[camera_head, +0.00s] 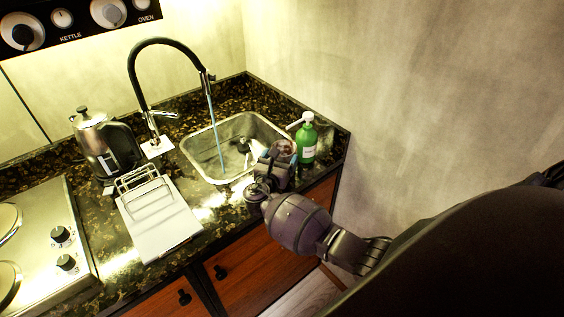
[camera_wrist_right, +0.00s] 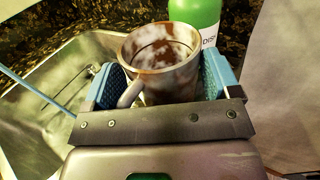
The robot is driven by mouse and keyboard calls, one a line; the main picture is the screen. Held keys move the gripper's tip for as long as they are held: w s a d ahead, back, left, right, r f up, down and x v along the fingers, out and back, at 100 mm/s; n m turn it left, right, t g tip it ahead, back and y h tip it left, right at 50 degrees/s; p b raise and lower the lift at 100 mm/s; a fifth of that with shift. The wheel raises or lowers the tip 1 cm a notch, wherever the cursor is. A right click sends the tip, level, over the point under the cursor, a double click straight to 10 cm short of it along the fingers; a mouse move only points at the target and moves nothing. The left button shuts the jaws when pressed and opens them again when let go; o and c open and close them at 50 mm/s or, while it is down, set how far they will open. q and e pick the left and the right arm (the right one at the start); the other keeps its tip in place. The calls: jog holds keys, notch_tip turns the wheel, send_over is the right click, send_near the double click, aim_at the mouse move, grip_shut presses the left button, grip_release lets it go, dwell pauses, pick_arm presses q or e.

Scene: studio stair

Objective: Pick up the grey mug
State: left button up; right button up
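The grey mug (camera_wrist_right: 165,62), blotched with brown and white, stands between the blue-padded fingers of my right gripper (camera_wrist_right: 162,85) in the right wrist view. Its handle points toward the left finger, and its lower part is hidden by the gripper. The fingers are spread wide; I see no clear grip on the mug. In the head view the mug (camera_head: 284,147) is partly hidden behind my right gripper (camera_head: 277,160), at the sink's right front corner. My left gripper is not in view.
A green dish soap bottle (camera_head: 307,140) stands close behind the mug, by the wall. The metal sink (camera_head: 197,150) lies to the left, with water running from a black tap (camera_head: 133,75). A white drainboard with a rack (camera_head: 165,225), a kettle (camera_head: 105,145) and a hob (camera_head: 45,215) are farther left.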

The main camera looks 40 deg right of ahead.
jog(key=c, duration=0.7)
jog(key=shift+o, duration=0.2)
jog(key=shift+r, duration=0.1)
